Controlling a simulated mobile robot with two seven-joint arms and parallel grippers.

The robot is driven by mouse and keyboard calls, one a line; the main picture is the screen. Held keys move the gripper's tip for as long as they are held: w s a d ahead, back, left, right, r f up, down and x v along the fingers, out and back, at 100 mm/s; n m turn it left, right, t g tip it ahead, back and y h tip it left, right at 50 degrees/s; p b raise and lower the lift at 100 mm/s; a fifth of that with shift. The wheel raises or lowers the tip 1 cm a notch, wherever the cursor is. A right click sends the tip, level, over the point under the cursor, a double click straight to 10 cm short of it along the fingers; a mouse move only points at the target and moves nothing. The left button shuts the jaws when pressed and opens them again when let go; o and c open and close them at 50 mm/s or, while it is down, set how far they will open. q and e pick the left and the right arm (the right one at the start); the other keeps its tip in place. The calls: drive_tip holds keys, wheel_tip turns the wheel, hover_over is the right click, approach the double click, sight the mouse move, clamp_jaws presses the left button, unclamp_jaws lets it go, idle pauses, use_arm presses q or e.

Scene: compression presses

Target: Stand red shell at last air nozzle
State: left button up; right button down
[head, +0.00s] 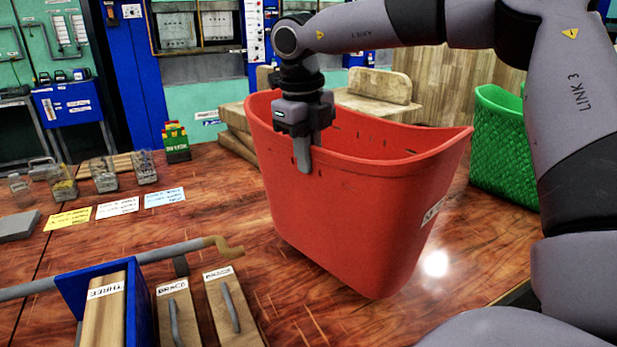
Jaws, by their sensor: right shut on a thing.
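The red shell (360,215) is a large, open, bucket-like form with a curved rim and a white label on its right side. It is over the wooden table in the middle of the head view and looks slightly tilted. My right gripper (304,150) is shut on its near left rim, with one finger outside the wall. I cannot tell whether its base touches the table. No air nozzle can be made out for certain; a grey bar with a brass bent end (222,246) lies at front left. My left gripper is not in view.
A green textured shell (503,145) stands at the right, behind my right arm. Wooden blocks (372,86) lie behind the red shell. A blue holder (140,300) with labelled wooden pieces is at front left. Small jars (103,174) and label cards (118,207) are at left.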

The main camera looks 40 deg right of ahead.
drive_tip(key=shift+f, duration=2.05)
drive_tip(key=shift+f, duration=0.15)
drive_tip(key=c, duration=1.2)
unclamp_jaws()
wheel_tip(320, 180, up, 12)
drive_tip(key=a, duration=0.1)
drive_tip(key=shift+a, duration=0.25)
drive_tip(key=shift+s, duration=0.1)
